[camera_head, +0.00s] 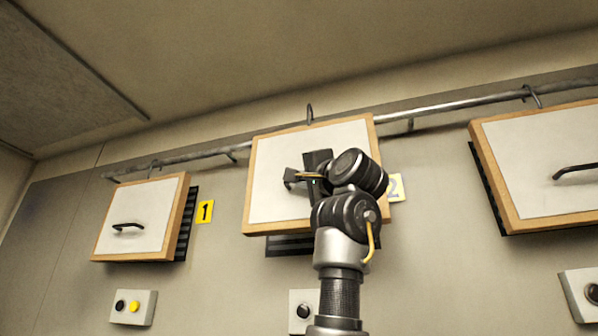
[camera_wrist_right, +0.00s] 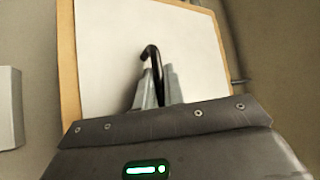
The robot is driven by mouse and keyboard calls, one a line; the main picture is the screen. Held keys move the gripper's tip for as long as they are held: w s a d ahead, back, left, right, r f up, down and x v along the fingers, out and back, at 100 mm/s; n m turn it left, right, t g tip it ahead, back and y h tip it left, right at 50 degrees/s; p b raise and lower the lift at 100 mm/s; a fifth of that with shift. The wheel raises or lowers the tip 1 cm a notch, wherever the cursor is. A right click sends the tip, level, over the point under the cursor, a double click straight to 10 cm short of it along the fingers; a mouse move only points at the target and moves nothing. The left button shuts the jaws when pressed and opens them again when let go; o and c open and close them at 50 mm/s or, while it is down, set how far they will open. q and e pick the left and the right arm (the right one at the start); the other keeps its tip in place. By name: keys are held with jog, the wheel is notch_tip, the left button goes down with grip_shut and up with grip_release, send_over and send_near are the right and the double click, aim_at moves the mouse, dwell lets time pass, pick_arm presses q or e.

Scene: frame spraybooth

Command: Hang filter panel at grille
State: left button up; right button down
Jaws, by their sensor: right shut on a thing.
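The middle filter panel (camera_head: 268,185) is a white sheet in a wooden frame, held a little tilted in front of a dark slatted grille (camera_head: 290,245) beside the number 2 label (camera_head: 395,188). My right gripper (camera_head: 302,178) is shut on the panel's dark handle; the right wrist view shows its fingers (camera_wrist_right: 156,88) around the handle (camera_wrist_right: 152,56). A metal hook (camera_head: 309,114) stands above the panel's top edge. The metal rail (camera_head: 440,108) passes behind the panel, so I cannot tell whether the hook sits on it. My left gripper is not in view.
A similar panel (camera_head: 140,200) hangs at the left by the yellow number 1 label (camera_head: 205,211), and another (camera_head: 540,150) at the right. Button boxes (camera_head: 133,307) sit below on the wall.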

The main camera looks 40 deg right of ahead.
jog(key=shift+w+d+f+b, duration=0.1)
jog(key=shift+w+d+f, duration=0.5)
jog(key=shift+d, duration=0.3)
jog(key=shift+w+d+f+b, duration=0.15)
jog(key=shift+w+d+f, duration=0.4)
jog(key=shift+d, duration=0.4)
jog(key=shift+w+d+f+b, duration=0.1)
jog(key=shift+w+d+f, duration=0.3)
jog(key=shift+w+d, duration=0.45)
jog(key=shift+s, duration=0.1)
jog(key=c, duration=1.4)
grip_release()
jog(key=shift+c, duration=0.2)
jog(key=shift+o, duration=0.2)
